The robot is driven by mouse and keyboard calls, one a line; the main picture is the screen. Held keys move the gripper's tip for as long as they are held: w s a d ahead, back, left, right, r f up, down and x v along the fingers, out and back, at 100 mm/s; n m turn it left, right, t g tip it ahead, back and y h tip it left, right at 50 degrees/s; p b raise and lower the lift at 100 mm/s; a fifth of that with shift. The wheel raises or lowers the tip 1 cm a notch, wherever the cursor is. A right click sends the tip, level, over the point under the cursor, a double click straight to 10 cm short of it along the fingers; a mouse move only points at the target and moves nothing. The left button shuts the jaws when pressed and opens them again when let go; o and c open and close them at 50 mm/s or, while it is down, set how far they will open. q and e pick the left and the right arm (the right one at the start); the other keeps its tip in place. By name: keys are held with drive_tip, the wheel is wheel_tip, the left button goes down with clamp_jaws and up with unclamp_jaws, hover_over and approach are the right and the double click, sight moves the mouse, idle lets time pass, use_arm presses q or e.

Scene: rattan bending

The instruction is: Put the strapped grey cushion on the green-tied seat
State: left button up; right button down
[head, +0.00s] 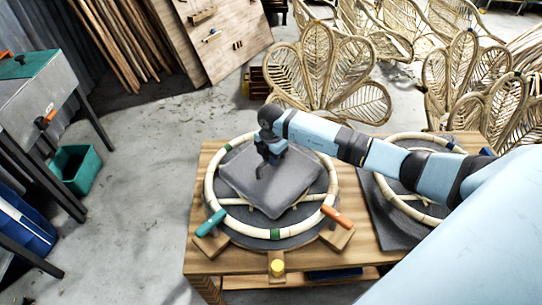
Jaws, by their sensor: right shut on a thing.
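The grey cushion (290,185) is a flat, dark square turned cornerwise. It lies over the inside of the round rattan seat frame (212,171) on the left of the bench, whose ties are green (275,234). My right gripper (266,164) comes in from the right and is shut on the cushion near its upper left part. The strap is too dark to make out at the fingers. I cannot tell whether the cushion touches the seat or hangs just above it. My left gripper is out of view.
A second rattan ring (400,200) with blue ties lies on the right of the wooden bench (205,255), partly behind my arm. A teal-handled clamp (211,223) and an orange-handled clamp (336,217) flank the near rim. Rattan chairs (325,75) stand behind.

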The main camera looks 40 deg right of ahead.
drive_tip(key=shift+f, duration=0.1)
drive_tip(key=c, duration=1.1)
unclamp_jaws()
drive_tip(key=shift+o, duration=0.2)
drive_tip(key=shift+r, duration=0.25)
wheel_tip(320, 180, up, 12)
drive_tip(key=b, duration=0.2)
drive_tip(key=shift+f, duration=0.1)
